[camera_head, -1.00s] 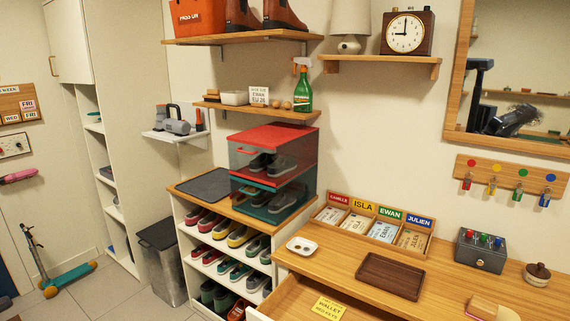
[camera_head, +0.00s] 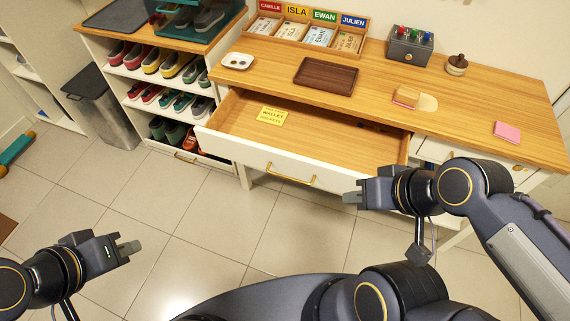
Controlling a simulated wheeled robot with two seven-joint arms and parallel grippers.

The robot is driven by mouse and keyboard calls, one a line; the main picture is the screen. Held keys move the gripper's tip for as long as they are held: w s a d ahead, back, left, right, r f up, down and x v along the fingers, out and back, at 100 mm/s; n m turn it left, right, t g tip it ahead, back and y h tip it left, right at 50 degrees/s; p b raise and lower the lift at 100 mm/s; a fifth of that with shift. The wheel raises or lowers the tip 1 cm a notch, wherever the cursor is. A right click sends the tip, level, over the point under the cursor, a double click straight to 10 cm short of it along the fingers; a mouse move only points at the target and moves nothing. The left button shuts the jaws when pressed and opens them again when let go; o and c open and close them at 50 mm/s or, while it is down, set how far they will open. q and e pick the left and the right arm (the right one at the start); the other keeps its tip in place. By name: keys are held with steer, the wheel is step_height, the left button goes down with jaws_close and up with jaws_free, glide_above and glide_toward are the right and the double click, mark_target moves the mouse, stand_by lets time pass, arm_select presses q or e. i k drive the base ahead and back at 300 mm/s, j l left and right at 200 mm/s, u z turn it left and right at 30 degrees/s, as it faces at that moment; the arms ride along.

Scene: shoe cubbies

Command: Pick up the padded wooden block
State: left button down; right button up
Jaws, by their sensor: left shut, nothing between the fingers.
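A small light wooden block (camera_head: 406,94) with a thin pinkish layer along its bottom edge sits on the wooden desk top (camera_head: 470,98), right of the dark tray. It touches or overlaps a pale rounded piece (camera_head: 428,102). My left gripper (camera_head: 131,248) is shut and empty over the floor at the lower left, far from the block. My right gripper (camera_head: 351,197) is in front of the open drawer, below and left of the block and apart from it. Its fingers show nearly edge-on, so their opening is unclear.
An open drawer (camera_head: 225,118) with a yellow note (camera_head: 271,116) sticks out below the desk top. A dark tray (camera_head: 326,75), a grey box with coloured knobs (camera_head: 409,46), a round wooden-knobbed item (camera_head: 456,64) and a pink pad (camera_head: 507,132) stand around the block.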

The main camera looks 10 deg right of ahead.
mark_target(406, 96)
steer(key=z, duration=1.45)
steer(key=k, duration=0.15)
steer(key=k+u, duration=0.25)
steer(key=u, duration=0.25)
steer(key=k+j+u, duration=0.15)
steer(key=u, duration=0.35)
steer(key=i+l+u, duration=0.1)
steer(key=l+u, duration=0.95)
steer(key=u, duration=0.15)
steer(key=l+u, duration=0.35)
steer(key=k+l, duration=0.1)
steer(key=l, duration=0.3)
steer(key=k+l, duration=0.1)
steer(key=l, duration=0.35)
steer(key=k+l, duration=0.1)
steer(key=l, duration=0.3)
steer(key=k+l, duration=0.1)
steer(key=l, duration=0.75)
steer(key=k, duration=0.05)
